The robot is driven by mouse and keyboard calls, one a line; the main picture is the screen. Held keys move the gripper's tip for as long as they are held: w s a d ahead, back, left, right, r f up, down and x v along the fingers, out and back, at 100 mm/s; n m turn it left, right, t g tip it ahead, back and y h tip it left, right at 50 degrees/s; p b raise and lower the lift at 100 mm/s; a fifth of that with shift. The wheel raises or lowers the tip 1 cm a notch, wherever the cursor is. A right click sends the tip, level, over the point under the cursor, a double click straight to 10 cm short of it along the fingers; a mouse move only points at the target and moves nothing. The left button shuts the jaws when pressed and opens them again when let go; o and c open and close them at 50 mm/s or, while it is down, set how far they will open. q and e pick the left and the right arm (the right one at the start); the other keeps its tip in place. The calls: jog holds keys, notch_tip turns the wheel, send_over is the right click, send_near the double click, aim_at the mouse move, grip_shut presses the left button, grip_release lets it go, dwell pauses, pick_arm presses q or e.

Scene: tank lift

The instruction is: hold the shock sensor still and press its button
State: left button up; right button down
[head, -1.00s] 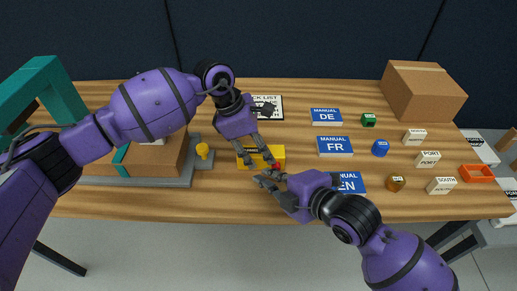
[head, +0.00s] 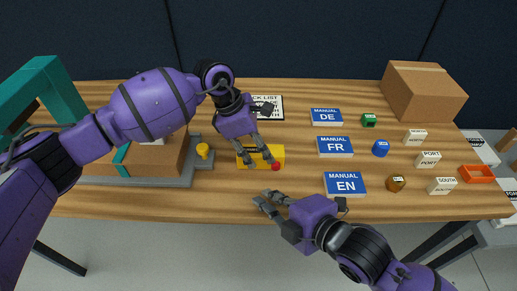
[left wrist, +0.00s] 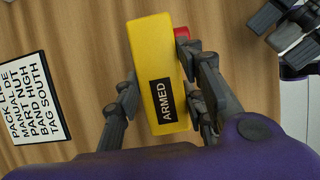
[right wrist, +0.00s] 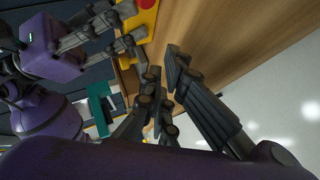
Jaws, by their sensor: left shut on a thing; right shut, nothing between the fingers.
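The shock sensor (head: 265,153) is a yellow box on the wooden table. In the left wrist view the shock sensor (left wrist: 157,50) has a black label reading ARMED. Its red button (head: 276,167) is on the box's side, and it also shows in the left wrist view (left wrist: 182,36). My left gripper (head: 257,162) is shut on the shock sensor, with fingers on both sides of it. My right gripper (head: 267,199) is shut and empty, near the table's front edge, apart from the button. In the right wrist view the red button (right wrist: 146,4) is at the top edge.
Blue manuals EN (head: 345,183), FR (head: 335,146) and DE (head: 326,116) lie right of the sensor. A checklist (head: 270,107) lies behind it. A yellow knob (head: 203,150) and grey plate (head: 176,181) are to its left. A cardboard box (head: 424,90) stands back right.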

pick_arm(q)
jog(key=shift+a+f, duration=0.1)
jog(key=shift+f, duration=0.05)
pick_arm(e)
jog(key=w+a+r+n+g+y, duration=0.25)
jog(key=a+r+n, duration=0.55)
jog(key=a+r, duration=0.6)
jog(key=s+d+f+n+g+h, duration=0.1)
jog(key=s+d+f+n+h, duration=0.1)
jog(key=d+h, duration=0.3)
jog(key=s+d+f+n+g+h, duration=0.2)
jog(key=d+h, duration=0.4)
jog(key=d, duration=0.4)
jog(key=shift+s+f+n, duration=0.5)
jog(key=shift+f+n, duration=0.45)
jog(key=shift+n, duration=0.05)
